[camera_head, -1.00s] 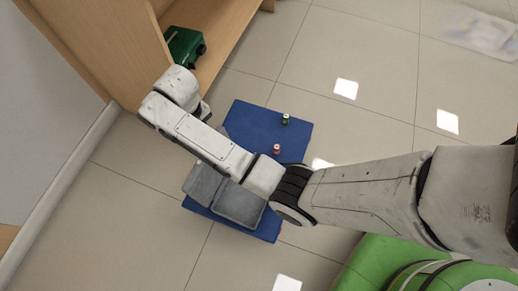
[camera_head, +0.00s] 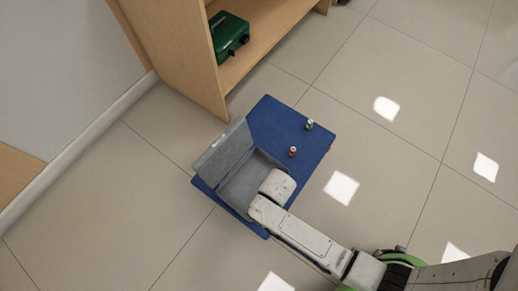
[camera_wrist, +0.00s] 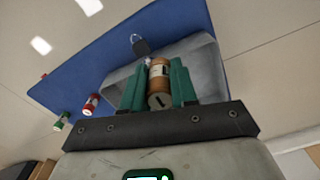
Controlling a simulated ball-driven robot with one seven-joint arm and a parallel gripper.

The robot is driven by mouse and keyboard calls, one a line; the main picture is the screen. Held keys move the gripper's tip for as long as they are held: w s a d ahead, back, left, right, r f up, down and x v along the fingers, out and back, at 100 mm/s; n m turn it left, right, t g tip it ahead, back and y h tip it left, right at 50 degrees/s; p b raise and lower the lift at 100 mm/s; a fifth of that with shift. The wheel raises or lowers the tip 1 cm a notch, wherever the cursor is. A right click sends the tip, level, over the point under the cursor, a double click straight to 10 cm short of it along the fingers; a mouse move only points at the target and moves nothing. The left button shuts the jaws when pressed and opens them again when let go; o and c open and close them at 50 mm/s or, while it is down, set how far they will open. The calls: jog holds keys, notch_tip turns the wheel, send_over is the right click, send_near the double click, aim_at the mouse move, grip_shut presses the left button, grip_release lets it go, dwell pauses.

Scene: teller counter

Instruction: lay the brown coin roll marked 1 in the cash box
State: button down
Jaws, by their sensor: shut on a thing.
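The brown coin roll (camera_wrist: 159,82), with a 1 on its end, is clamped between the green fingers of my gripper (camera_wrist: 160,72) in the wrist view. The grey cash box (camera_wrist: 205,62) lies beyond and behind the roll there. In the head view the cash box (camera_head: 233,194) stands open on the blue mat, its lid (camera_head: 221,146) tilted back to the left. My wrist covers the box's right end in that view and hides the roll and fingertips. I cannot tell how far the roll is above the box floor.
A red roll (camera_head: 292,152) and a green roll (camera_head: 309,125) stand on the blue mat (camera_head: 275,115), right of the box. A padlock (camera_wrist: 140,46) lies by the box in the wrist view. A green case (camera_head: 229,34) sits on the wooden shelf (camera_head: 265,55) behind.

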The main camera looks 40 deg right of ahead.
jog(key=w+d+f+b, duration=0.1)
jog(key=w+f+b, duration=0.1)
jog(key=w, duration=0.1)
jog(key=w+d+f+b, duration=0.1)
jog(key=w+f+b, duration=0.1)
jog(key=w+f, duration=0.1)
jog(key=w+d+f+b, duration=0.1)
jog(key=w+f+b, duration=0.1)
jog(key=w+f, duration=0.1)
jog(key=shift+w+d+f, duration=0.15)
jog(key=shift+w+d, duration=0.25)
jog(key=shift+w, duration=0.3)
jog(key=shift+w+d+f+b, duration=0.1)
jog(key=shift+w+f+b, duration=0.05)
jog(key=shift+f+b, duration=0.65)
jog(key=shift+w+f+b, duration=0.1)
jog(key=shift+f+b, duration=0.45)
jog(key=shift+f, duration=0.45)
jog(key=shift+f, duration=0.15)
jog(key=c, duration=0.9)
grip_release()
